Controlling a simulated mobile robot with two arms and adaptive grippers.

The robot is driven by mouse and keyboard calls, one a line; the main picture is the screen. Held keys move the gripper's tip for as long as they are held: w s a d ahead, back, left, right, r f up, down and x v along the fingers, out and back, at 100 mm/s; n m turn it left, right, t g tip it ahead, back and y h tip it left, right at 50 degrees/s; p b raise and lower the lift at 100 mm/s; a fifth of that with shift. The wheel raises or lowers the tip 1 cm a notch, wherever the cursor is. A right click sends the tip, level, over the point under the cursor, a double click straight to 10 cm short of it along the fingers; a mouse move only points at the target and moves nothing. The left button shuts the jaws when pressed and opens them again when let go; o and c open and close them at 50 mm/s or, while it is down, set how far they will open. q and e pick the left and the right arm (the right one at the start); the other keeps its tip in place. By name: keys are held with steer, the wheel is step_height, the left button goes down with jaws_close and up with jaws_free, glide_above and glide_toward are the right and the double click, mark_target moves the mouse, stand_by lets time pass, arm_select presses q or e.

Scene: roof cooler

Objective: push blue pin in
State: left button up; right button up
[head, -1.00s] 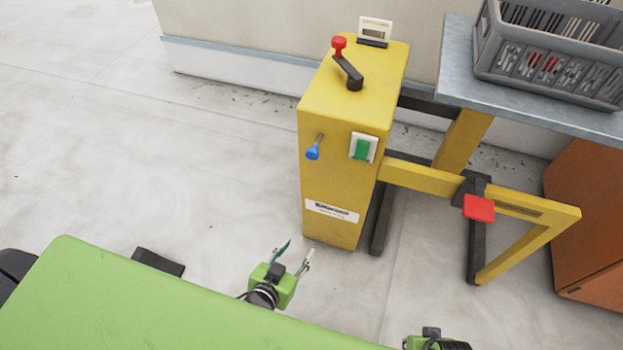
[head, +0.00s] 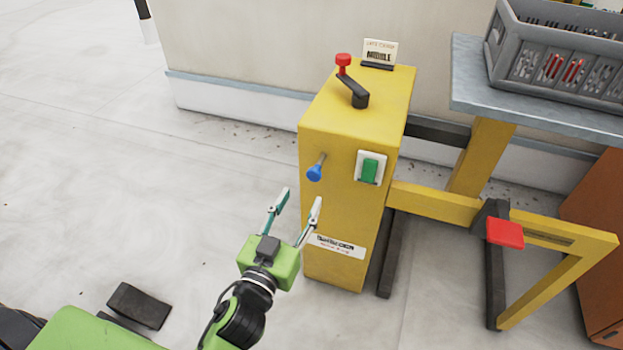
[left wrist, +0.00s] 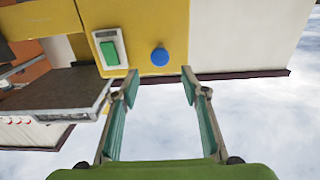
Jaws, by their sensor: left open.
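The blue pin (head: 314,172) sticks out on a thin metal rod from the front face of the yellow machine (head: 335,215). In the left wrist view the blue pin's round end (left wrist: 160,57) faces the camera, beyond the fingertips and between their lines. My left gripper (head: 299,199) is open and empty, just below and in front of the pin, apart from it. Its two teal-and-grey fingers also show in the left wrist view (left wrist: 160,82). My right gripper is not in view.
A green rocker switch (head: 370,169) sits right of the pin. A red-knobbed lever (head: 344,64) stands on top of the machine. A red pedal (head: 505,233) and yellow frame are at right. A grey crate (head: 560,70) sits on a bench.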

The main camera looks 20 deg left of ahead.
mark_target(313, 177)
arm_select(q)
steer(key=w, duration=0.8)
steer(key=shift+w+d+f, duration=0.1)
steer(key=shift+d, duration=0.05)
